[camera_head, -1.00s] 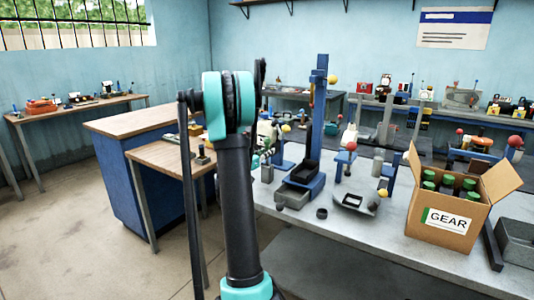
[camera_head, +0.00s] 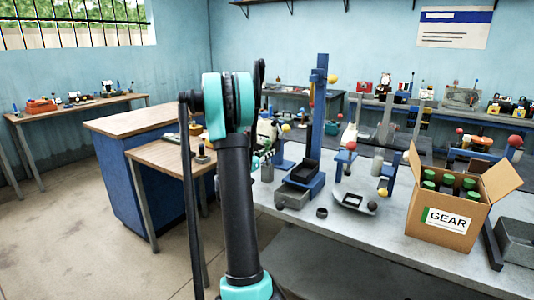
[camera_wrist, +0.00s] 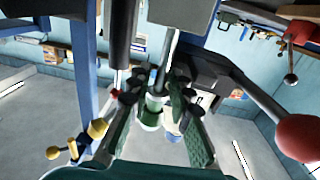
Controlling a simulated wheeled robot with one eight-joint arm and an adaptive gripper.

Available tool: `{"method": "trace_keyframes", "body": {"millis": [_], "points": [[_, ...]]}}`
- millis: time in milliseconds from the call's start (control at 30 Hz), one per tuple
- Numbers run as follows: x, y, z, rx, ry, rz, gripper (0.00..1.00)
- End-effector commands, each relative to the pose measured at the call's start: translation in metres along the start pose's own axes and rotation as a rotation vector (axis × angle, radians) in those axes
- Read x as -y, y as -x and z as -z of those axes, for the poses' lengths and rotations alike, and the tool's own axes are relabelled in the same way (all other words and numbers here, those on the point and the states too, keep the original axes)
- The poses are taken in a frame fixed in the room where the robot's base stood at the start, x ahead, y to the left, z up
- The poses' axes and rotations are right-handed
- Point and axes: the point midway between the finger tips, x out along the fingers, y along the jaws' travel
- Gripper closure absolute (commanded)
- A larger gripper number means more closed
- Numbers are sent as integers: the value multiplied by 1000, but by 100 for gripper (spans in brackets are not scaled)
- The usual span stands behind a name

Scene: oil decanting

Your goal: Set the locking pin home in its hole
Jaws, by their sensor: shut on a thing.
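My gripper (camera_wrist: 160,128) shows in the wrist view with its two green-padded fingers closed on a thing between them. I take this for the locking pin, but its shape is too small and shaded to make out, and I cannot see its hole. A blue post (camera_wrist: 85,82) with yellow knobs (camera_wrist: 97,128) beside it stands left of the fingers. A grey metal rod (camera_wrist: 172,52) and a black cylinder (camera_wrist: 123,40) are close above the fingertips. In the head view my arm hides most of the gripper. The blue post (camera_head: 319,110) carries a yellow knob (camera_head: 332,79).
A red ball on a lever (camera_wrist: 300,138) lies close on the right in the wrist view. On the grey bench (camera_head: 370,240) stand a carton marked GEAR (camera_head: 447,222) with green-capped bottles and a second small fixture (camera_head: 352,200). The bench front is mostly clear.

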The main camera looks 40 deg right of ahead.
Motion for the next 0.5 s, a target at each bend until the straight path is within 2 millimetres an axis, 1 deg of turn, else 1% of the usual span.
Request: {"method": "trace_keyframes", "body": {"millis": [500], "points": [[0, 0, -12, 0, 0, 0, 100]]}}
